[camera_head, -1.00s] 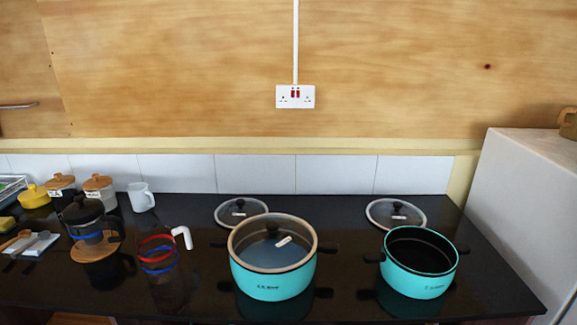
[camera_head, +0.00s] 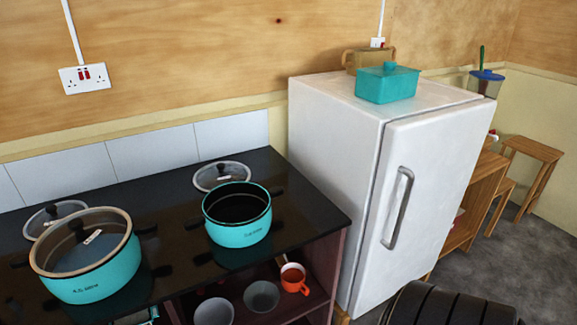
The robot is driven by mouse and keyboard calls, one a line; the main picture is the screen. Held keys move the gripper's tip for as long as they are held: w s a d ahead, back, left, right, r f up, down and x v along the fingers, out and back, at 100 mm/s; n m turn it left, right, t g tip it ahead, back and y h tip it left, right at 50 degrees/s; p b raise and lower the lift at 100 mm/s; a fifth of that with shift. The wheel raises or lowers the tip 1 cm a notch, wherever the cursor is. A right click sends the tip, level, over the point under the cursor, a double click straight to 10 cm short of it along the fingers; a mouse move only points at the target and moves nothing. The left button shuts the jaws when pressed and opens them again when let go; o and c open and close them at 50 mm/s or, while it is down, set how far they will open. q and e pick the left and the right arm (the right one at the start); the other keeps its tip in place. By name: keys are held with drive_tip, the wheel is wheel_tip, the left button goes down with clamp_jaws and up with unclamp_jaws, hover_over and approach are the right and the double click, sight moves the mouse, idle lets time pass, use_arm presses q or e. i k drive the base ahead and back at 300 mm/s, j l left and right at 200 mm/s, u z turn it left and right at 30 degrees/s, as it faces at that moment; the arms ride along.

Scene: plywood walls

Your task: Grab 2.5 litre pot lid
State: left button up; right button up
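Two glass lids with black knobs lie on the dark counter at the wall. One lid (camera_head: 222,176) is behind the right-hand turquoise pot (camera_head: 238,236), which is open and empty. The other lid (camera_head: 47,217) is behind the larger left-hand turquoise pot (camera_head: 95,280) and partly hidden by it. The left pot has a third, brown-rimmed glass lid (camera_head: 78,252) on top. The small labels are too blurred to tell which lid is the 2.5 litre one.
A white fridge (camera_head: 335,150) stands right of the counter (camera_head: 300,215), with a turquoise lidded dish (camera_head: 387,84) on top. Bowls (camera_head: 262,296) and an orange mug (camera_head: 294,278) sit on the shelf below. A wooden stool (camera_head: 535,150) and open grey floor (camera_head: 475,258) lie beyond.

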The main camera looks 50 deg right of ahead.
sight(42, 219)
drive_tip(key=z, duration=1.25)
drive_tip(key=i+j+u, duration=0.5)
drive_tip(key=k+j, duration=0.05)
drive_tip(key=k, duration=0.05)
